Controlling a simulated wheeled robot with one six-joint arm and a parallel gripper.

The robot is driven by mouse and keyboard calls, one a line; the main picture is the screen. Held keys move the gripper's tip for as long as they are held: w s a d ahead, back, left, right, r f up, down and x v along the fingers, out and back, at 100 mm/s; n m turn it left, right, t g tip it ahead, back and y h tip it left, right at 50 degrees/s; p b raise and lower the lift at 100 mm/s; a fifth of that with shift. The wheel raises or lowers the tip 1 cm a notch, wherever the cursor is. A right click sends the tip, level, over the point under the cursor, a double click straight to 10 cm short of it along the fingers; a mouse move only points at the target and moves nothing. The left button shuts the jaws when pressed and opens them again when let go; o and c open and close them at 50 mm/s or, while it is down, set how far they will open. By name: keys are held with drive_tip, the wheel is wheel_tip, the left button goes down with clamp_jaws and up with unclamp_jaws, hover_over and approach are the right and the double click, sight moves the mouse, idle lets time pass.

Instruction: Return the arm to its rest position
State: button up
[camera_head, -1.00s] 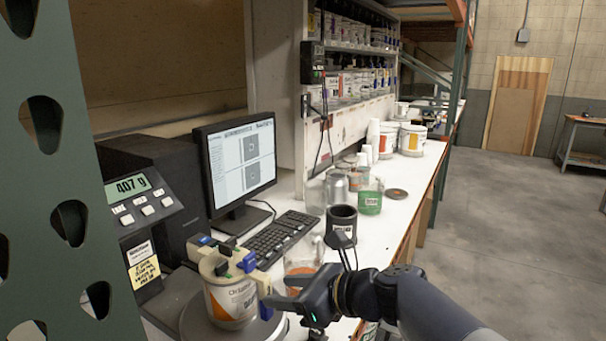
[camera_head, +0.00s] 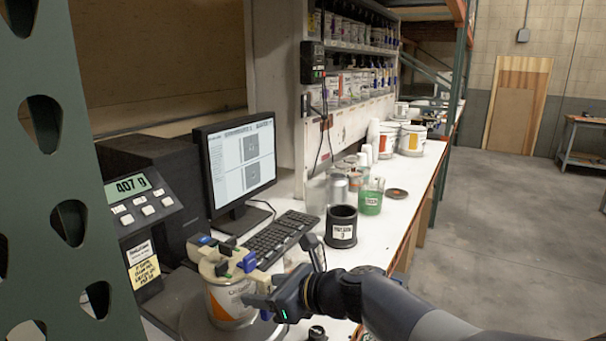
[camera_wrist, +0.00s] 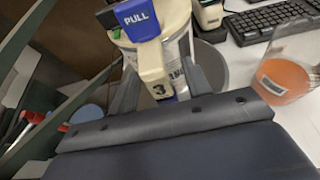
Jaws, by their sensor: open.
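My gripper (camera_head: 262,292) is open beside the labelled can (camera_head: 232,300), which stands upright on the round scale plate (camera_head: 190,322). In the wrist view my gripper (camera_wrist: 160,88) has one finger on each side of the can's cream dispenser part with a blue PULL tab (camera_wrist: 137,17) and the number 3. I cannot tell whether the fingers touch it. The arm reaches in from the lower right of the head view, low over the bench's front edge.
The scale display (camera_head: 130,185) reads 407 g. A monitor (camera_head: 240,165) and keyboard (camera_head: 278,238) stand behind the can. A beaker of orange liquid (camera_wrist: 287,75) is close on the right. A black holder (camera_head: 341,227) and green-filled beaker (camera_head: 370,197) stand farther along. A green perforated upright (camera_head: 60,130) is at left.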

wheel_tip(320, 180, up, 16)
drive_tip(key=p, duration=1.3)
drive_tip(key=shift+p, duration=0.3)
